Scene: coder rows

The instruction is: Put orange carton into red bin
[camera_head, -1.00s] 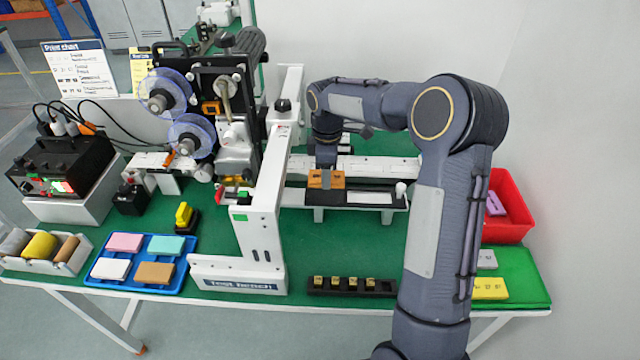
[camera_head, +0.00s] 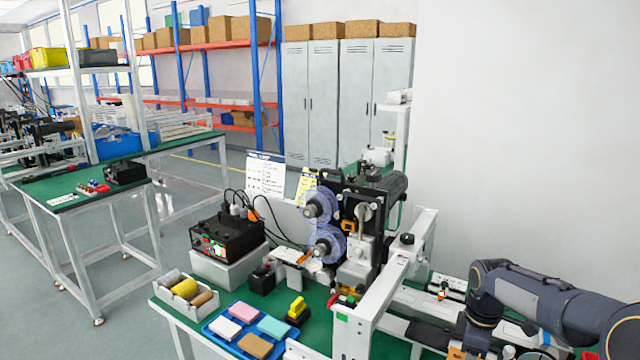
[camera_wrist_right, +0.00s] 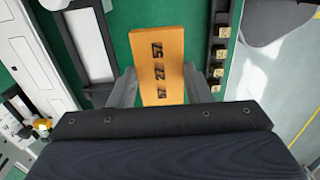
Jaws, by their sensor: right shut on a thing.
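The orange carton (camera_wrist_right: 160,50) has dark printed digits on its face and sits between the two fingers of my right gripper (camera_wrist_right: 161,88) in the right wrist view. The gripper is shut on it. The carton appears over green tabletop, beside the black-framed tray. In the head view, a bit of orange (camera_head: 456,353) shows at the bottom edge below my right arm. Only a small sliver of red (camera_head: 591,354), possibly the red bin, shows at the lower right; the rest is out of frame or hidden by my arm. My left gripper is not in view.
The labelling machine (camera_head: 350,235) with its white upright stands left of my right arm. The black-framed tray (camera_wrist_right: 92,45) and a black strip with small yellow blocks (camera_wrist_right: 220,45) flank the carton. A blue tray (camera_head: 215,328) of coloured blocks lies at the front left.

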